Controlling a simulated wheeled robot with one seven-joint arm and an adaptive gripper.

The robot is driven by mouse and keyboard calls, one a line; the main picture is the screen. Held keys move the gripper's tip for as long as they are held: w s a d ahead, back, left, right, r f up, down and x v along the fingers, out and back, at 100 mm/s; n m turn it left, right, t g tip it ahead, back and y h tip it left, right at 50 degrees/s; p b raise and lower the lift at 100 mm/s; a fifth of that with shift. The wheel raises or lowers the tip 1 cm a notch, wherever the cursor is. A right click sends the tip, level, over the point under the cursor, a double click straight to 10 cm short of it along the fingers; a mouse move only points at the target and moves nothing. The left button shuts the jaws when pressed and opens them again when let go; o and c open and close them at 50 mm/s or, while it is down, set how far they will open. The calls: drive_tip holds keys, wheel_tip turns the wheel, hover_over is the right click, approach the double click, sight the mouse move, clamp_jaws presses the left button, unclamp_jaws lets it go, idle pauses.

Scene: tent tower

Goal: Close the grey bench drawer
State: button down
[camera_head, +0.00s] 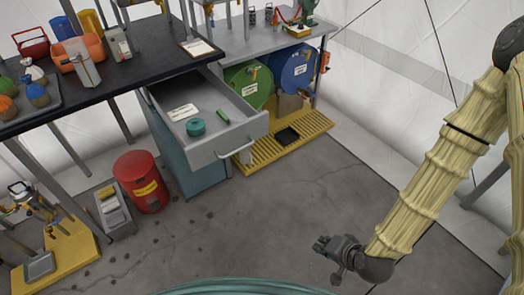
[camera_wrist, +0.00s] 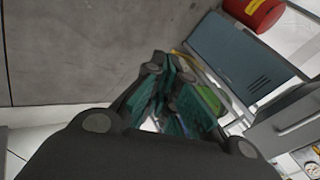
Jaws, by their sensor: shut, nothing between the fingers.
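The grey bench drawer (camera_head: 238,138) is pulled out from under the black-topped bench in the head view. A teal roll (camera_head: 196,127), a green stick-like item (camera_head: 223,117) and a white label or paper (camera_head: 183,112) lie inside it. A curved handle (camera_head: 235,150) is on its front. In the wrist view, a grey drawer front with a handle (camera_wrist: 297,126) shows at the right edge. My gripper (camera_head: 322,244) is shut and empty, low over the floor to the right of and in front of the drawer, well apart from it. Its dark fingers with green pads (camera_wrist: 178,95) fill the middle of the wrist view.
A teal cabinet (camera_head: 190,160) stands under the drawer. A red can (camera_head: 141,182) is left of it. A yellow grated platform (camera_head: 285,142) with green and blue drums (camera_head: 291,68) is right of it. The floor between gripper and drawer is clear.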

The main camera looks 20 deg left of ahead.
drive_tip(key=w+a+r+m+t+y+b, duration=0.2)
drive_tip(key=w+a+r+y, duration=0.25)
drive_tip(key=a+r, duration=0.45)
drive_tip(key=w+a+r+m+t+y+b, duration=0.1)
drive_tip(key=w+a+r+t+y, duration=0.15)
drive_tip(key=w+a+r, duration=0.55)
drive_tip(key=r+x, duration=0.2)
drive_tip(key=x, duration=0.8)
drive_tip(key=shift+s+a+f+p, duration=0.2)
drive_tip(key=shift+a+f+p, duration=0.05)
drive_tip(key=shift+a+p, duration=0.1)
drive_tip(key=shift+w, duration=0.1)
